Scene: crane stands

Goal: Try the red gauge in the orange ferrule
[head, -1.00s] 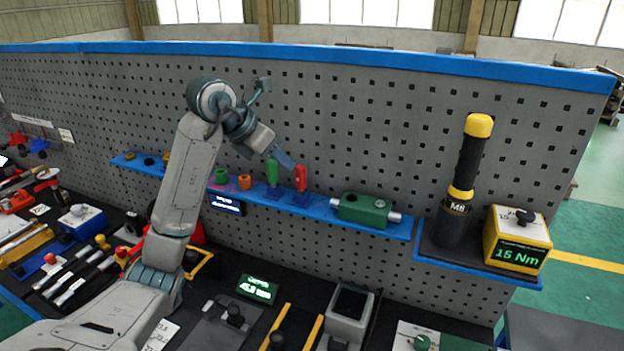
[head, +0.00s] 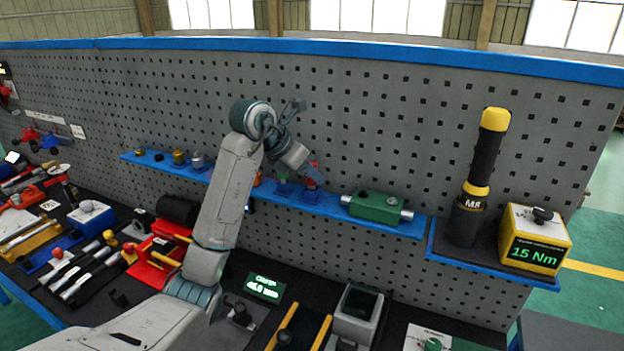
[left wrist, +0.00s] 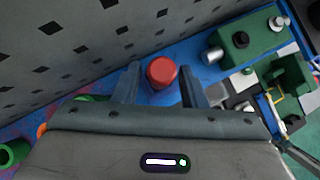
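The red gauge (head: 313,168) stands upright in a blue holder on the blue shelf, partly behind my left gripper (head: 310,174). In the left wrist view the gauge's round red top (left wrist: 162,71) sits between the two finger tips of the left gripper (left wrist: 161,84). The fingers are apart, with a small gap on each side of it. The orange ferrule (head: 257,180) is mostly hidden behind my left arm on the same shelf; a sliver of orange (left wrist: 41,131) shows in the left wrist view. My right gripper is not in view.
A green gauge (head: 283,181) stands just left of the red one. A green block (head: 377,207) with metal ends lies to the right on the shelf. The grey pegboard (head: 370,120) rises close behind. A black and yellow M8 tool (head: 480,180) stands farther right.

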